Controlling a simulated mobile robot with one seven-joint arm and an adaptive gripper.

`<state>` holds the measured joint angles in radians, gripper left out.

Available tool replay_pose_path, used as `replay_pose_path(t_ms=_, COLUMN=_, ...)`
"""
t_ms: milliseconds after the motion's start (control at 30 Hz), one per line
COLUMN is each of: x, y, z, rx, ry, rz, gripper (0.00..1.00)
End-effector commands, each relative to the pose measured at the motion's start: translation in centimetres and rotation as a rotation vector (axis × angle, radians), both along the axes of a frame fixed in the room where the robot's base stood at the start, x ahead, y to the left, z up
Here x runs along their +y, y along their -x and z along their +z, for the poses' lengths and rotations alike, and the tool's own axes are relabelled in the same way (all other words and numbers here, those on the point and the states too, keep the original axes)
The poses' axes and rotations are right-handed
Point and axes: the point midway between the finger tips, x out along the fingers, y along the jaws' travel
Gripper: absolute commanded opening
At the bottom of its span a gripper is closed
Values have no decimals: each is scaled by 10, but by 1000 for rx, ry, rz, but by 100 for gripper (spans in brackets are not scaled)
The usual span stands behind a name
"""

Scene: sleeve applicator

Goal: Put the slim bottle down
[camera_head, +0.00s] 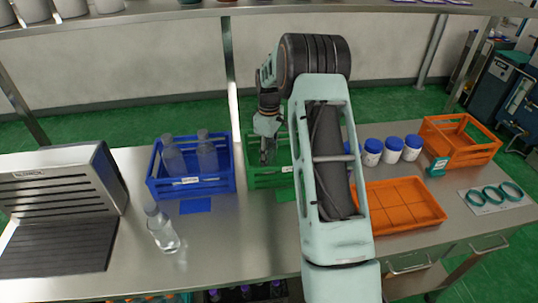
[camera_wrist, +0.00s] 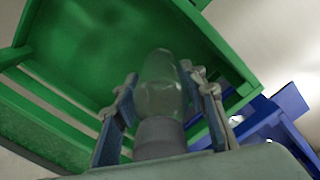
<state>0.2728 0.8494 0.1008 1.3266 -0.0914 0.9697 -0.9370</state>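My gripper (camera_head: 266,150) points down at the green crate (camera_head: 262,178), left of my forearm. In the wrist view my gripper (camera_wrist: 165,95) has its two fingers against the sides of a clear slim bottle (camera_wrist: 160,88) with a grey cap, cap end towards the camera. The green crate (camera_wrist: 75,60) surrounds the bottle in that view. I cannot tell whether the bottle's base touches the crate floor. In the head view the bottle is mostly hidden by my gripper, and my forearm covers the crate's right side.
A blue crate (camera_head: 215,184) with two clear bottles stands left of the green one. Another clear bottle (camera_head: 163,232) stands on the steel table (camera_head: 225,245). White jars with blue lids (camera_head: 393,150), an orange tray (camera_head: 400,206) and an orange crate (camera_head: 455,155) are at right.

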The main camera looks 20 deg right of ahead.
Motion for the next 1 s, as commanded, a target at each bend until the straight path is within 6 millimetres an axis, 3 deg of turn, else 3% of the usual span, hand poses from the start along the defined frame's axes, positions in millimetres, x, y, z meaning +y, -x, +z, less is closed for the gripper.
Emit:
replay_pose_path(t_ms=100, x=0, y=0, z=0, rx=0, ry=0, rz=0, gripper=54)
replay_pose_path(t_ms=500, x=0, y=0, z=9, rx=-1, ry=0, rz=0, gripper=54)
replay_pose_path(t_ms=1000, x=0, y=-1, z=105, rx=-3, ry=0, rz=0, gripper=54)
